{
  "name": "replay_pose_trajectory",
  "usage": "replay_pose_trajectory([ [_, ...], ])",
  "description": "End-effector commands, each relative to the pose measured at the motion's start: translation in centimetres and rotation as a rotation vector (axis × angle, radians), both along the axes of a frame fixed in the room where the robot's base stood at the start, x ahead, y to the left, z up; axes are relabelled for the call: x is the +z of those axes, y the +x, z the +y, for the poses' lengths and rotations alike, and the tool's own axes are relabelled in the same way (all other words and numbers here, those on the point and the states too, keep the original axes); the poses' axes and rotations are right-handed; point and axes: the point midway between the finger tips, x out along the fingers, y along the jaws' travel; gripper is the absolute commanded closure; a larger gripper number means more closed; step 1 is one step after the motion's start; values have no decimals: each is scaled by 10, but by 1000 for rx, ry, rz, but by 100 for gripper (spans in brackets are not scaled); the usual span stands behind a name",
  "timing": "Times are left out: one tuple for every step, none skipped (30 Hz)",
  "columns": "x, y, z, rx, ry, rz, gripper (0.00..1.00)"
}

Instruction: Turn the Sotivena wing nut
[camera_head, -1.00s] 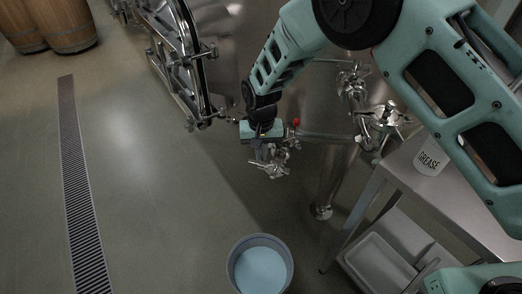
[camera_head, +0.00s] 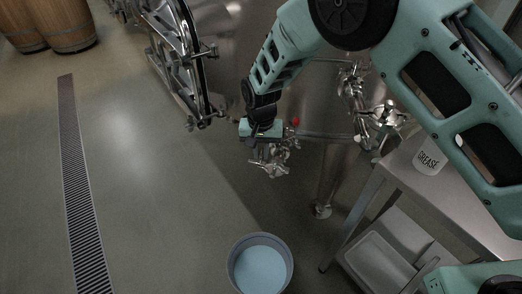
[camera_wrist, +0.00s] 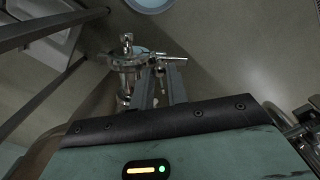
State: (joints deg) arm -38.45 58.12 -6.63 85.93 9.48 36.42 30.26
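A steel clamp fitting (camera_head: 268,168) with a handle-like metal piece shows just below my gripper (camera_head: 264,150) in the head view. In the wrist view, the fitting (camera_wrist: 127,62) has an upright stem and round flange left of my fingers. A shiny bar-like piece (camera_wrist: 168,57), possibly the wing nut, lies across just beyond the fingertips. My gripper (camera_wrist: 161,82) has its two grey fingers apart, with a thin metal part showing between them. I cannot tell whether they touch it. No name label is readable, so I cannot confirm which fitting is Sotivena.
A grey-blue bucket (camera_head: 261,240) of pale liquid stands on the floor below. A steel vat leg (camera_head: 326,180) and valve piping (camera_head: 380,120) are to the right. A steel table (camera_head: 440,190) holds a GREASE tub (camera_head: 430,157). The floor at left is open.

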Motion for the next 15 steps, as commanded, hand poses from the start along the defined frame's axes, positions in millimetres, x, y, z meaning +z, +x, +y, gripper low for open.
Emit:
replay_pose_trajectory([
  [0, 0, 0, 0, 0, 0, 85],
  [0, 0, 0, 0, 0, 1, 85],
  [0, 0, 0, 0, 0, 1, 85],
  [0, 0, 0, 0, 0, 1, 85],
  [0, 0, 0, 0, 0, 1, 85],
  [2, 0, 0, 0, 0, 0, 85],
  [3, 0, 0, 0, 0, 0, 85],
  [6, 0, 0, 0, 0, 0, 85],
  [10, 0, 0, 1, 1, -1, 85],
  [15, 1, 0, 1, 2, -2, 85],
  [20, 1, 1, 1, 2, -3, 85],
  [27, 0, 0, 0, 2, -2, 85],
  [33, 1, 1, 0, 2, -3, 85],
  [40, 1, 1, 0, 3, -3, 85],
  [49, 1, 1, 0, 3, -3, 85],
])
